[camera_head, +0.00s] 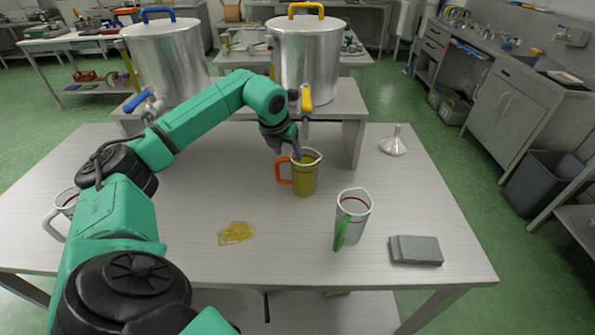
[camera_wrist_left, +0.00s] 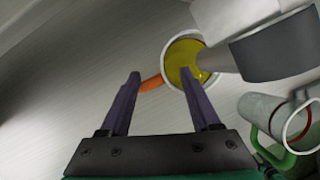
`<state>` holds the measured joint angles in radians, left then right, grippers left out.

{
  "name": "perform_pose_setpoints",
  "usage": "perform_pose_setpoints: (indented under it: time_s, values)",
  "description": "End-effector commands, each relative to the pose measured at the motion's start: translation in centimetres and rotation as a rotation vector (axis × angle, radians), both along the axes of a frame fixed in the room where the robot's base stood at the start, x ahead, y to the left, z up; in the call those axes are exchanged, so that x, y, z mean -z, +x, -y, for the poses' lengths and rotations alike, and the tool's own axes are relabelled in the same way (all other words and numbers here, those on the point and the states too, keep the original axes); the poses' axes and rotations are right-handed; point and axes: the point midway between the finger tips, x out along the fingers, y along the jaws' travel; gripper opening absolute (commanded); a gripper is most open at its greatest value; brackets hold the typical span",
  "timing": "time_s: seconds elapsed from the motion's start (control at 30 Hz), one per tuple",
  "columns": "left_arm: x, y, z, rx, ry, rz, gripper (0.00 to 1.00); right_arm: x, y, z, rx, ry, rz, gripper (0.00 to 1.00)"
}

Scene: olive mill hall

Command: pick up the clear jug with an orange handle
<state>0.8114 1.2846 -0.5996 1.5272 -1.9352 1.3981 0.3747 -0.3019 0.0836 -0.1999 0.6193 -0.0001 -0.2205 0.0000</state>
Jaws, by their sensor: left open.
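The clear jug with an orange handle (camera_head: 305,174) stands upright on the table and holds yellow-green liquid. Its orange handle points left in the head view. The jug also shows in the left wrist view (camera_wrist_left: 182,50), seen from above, with its handle (camera_wrist_left: 152,83) between the fingers. My left gripper (camera_head: 287,148) is open just above the jug's rim on the handle side. In the left wrist view its fingers (camera_wrist_left: 158,82) are apart, one near the mouth of the jug and one beyond the handle. I cannot tell whether they touch it. My right gripper is not in view.
A jug with a green handle (camera_head: 353,215) stands close at the front right. A grey block (camera_head: 416,250), a yellow puddle (camera_head: 236,233) and a metal funnel (camera_head: 393,144) are on the table (camera_head: 200,200). A yellow tap (camera_head: 306,98) on a steel tank (camera_head: 307,55) hangs just behind the jug.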

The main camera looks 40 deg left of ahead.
Motion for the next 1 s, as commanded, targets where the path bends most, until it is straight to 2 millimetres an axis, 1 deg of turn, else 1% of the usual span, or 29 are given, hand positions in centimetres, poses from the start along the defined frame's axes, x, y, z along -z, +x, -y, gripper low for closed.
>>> perform_pose_setpoints:
  time_s: [0.07, 0.2, 0.23, 0.27, 0.3, 0.37, 0.4, 1.0]
  values:
    - [0.38, 0.15, -0.04, 0.000, 0.000, 0.000, 0.63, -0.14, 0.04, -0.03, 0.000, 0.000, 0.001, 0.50]
    - [0.43, 0.16, -0.03, 0.001, 0.001, 0.001, 0.63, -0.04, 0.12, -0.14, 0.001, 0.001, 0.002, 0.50]
    - [0.42, 0.15, -0.03, 0.001, 0.001, 0.001, 0.56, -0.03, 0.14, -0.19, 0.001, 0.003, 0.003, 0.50]
    - [0.41, 0.15, -0.03, 0.001, 0.001, 0.001, 0.44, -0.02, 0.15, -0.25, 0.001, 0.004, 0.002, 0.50]
    - [0.41, 0.15, -0.03, 0.001, 0.001, 0.001, 0.29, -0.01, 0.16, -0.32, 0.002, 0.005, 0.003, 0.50]
    - [0.40, 0.15, -0.03, 0.001, 0.001, 0.001, 0.06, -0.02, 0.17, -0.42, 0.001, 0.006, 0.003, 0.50]
    - [0.40, 0.14, -0.03, 0.001, 0.000, 0.000, 0.00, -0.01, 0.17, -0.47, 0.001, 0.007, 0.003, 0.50]
    - [0.43, 0.11, -0.08, 0.000, 0.002, -0.002, 0.00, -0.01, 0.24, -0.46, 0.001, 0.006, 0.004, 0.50]
